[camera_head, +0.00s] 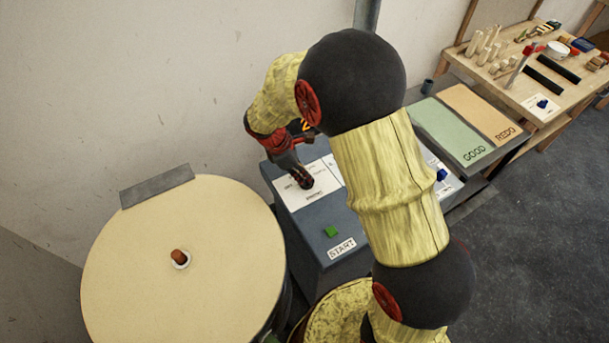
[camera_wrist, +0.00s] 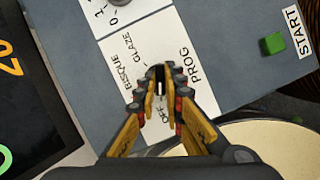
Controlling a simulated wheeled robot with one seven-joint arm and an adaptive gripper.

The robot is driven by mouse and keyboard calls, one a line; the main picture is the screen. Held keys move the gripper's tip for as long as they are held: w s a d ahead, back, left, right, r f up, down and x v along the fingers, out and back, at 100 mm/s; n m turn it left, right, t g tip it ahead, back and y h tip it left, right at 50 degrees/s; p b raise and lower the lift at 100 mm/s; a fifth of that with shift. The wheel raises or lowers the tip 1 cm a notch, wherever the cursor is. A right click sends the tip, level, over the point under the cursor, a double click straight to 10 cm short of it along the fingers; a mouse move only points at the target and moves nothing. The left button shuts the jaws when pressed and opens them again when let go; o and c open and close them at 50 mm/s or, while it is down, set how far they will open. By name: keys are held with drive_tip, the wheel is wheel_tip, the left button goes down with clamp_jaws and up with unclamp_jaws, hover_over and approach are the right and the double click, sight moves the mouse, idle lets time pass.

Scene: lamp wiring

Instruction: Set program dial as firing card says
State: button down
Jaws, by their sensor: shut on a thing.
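The program dial (camera_wrist: 160,80) is a small dark knob with a white line, on a white plate (camera_wrist: 125,58) marked BISQUE, GLAZE, OFF and PROG. My gripper (camera_wrist: 160,75) is shut on the dial from above. In the head view my gripper (camera_head: 304,181) meets the same plate (camera_head: 296,196) on the grey control box (camera_head: 308,228).
A green START button (camera_head: 331,231) sits near the box's front edge. A round kiln lid (camera_head: 225,235) with an orange-brown plug stands to the left. Green GOOD (camera_head: 452,128) and orange REDO (camera_head: 485,112) areas and a cluttered wooden bench (camera_head: 550,75) lie at upper right.

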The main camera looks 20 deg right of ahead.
drive_tip(key=shift+m, duration=0.4)
drive_tip(key=m+g+p, duration=0.1)
drive_tip(key=m+p, duration=0.1)
drive_tip(key=m, duration=0.1)
drive_tip(key=shift+d+f+m+g+y+p, duration=0.1)
drive_tip(key=shift+m+g+y+p, duration=0.2)
drive_tip(key=shift+g+p, duration=0.1)
drive_tip(key=m+p, duration=0.1)
drive_tip(key=m, duration=0.1)
drive_tip(key=m+g+y, duration=0.1)
drive_tip(key=m, duration=0.1)
drive_tip(key=shift+d+f+m+p, duration=0.15)
drive_tip(key=shift+m+p, duration=0.15)
drive_tip(key=shift+p, duration=0.1)
drive_tip(key=m+y, duration=0.1)
drive_tip(key=m, duration=0.1)
drive_tip(key=m+g+y+p, duration=0.1)
drive_tip(key=m, duration=0.2)
drive_tip(key=shift+d, duration=0.15)
drive_tip(key=shift+s+f+m+y+p, duration=0.15)
drive_tip(key=shift+m+y+p, duration=0.5)
drive_tip(key=shift+m, duration=1.25)
drive_tip(key=c, duration=1.9)
unclamp_jaws()
drive_tip(key=shift+w+r, duration=0.25)
drive_tip(key=shift+w, duration=0.05)
